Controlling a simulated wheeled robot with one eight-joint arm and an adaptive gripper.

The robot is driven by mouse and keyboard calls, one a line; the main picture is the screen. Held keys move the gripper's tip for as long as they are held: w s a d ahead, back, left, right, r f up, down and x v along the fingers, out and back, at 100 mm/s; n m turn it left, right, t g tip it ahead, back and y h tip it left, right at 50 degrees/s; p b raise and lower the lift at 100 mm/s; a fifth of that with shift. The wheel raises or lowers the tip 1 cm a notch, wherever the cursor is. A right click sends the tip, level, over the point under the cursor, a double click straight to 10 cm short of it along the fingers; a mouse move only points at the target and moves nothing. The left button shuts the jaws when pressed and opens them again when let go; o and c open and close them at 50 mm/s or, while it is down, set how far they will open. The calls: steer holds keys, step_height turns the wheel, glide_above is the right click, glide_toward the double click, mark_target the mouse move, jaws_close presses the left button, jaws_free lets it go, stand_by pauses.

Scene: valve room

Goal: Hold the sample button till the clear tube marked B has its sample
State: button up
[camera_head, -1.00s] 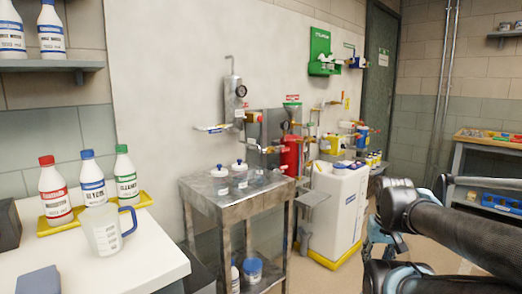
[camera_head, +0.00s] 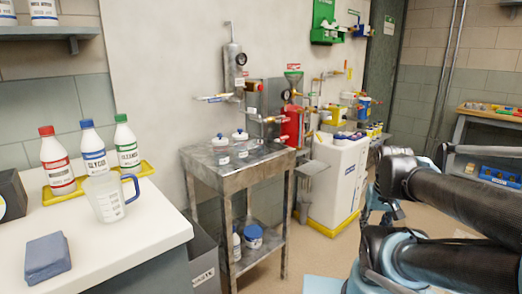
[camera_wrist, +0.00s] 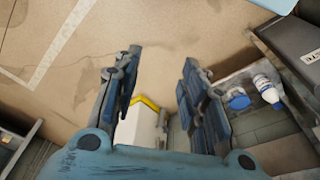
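The sample button and the clear tube marked B cannot be made out in either view. Against the back wall, the head view shows small piping with a gauge cylinder (camera_head: 233,68), a red cylinder (camera_head: 291,126) and yellow-handled fittings, too small to read. A metal cart (camera_head: 232,181) in front bears several small blue-topped white containers (camera_head: 240,135). My gripper (camera_wrist: 160,68) is open and empty in the wrist view, pointing down over the floor. Its fingers are apart and touch nothing. It is not discernible in the head view, where my arm fills the lower right.
A white counter (camera_head: 140,232) at left holds a measuring jug (camera_head: 104,199), a blue cloth (camera_head: 47,257) and three bottles on a yellow tray. A white tank (camera_head: 335,182) stands right of the cart. A workbench (camera_head: 490,128) is at right. Floor between is open.

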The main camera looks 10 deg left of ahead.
jaws_close()
stand_by(1.1)
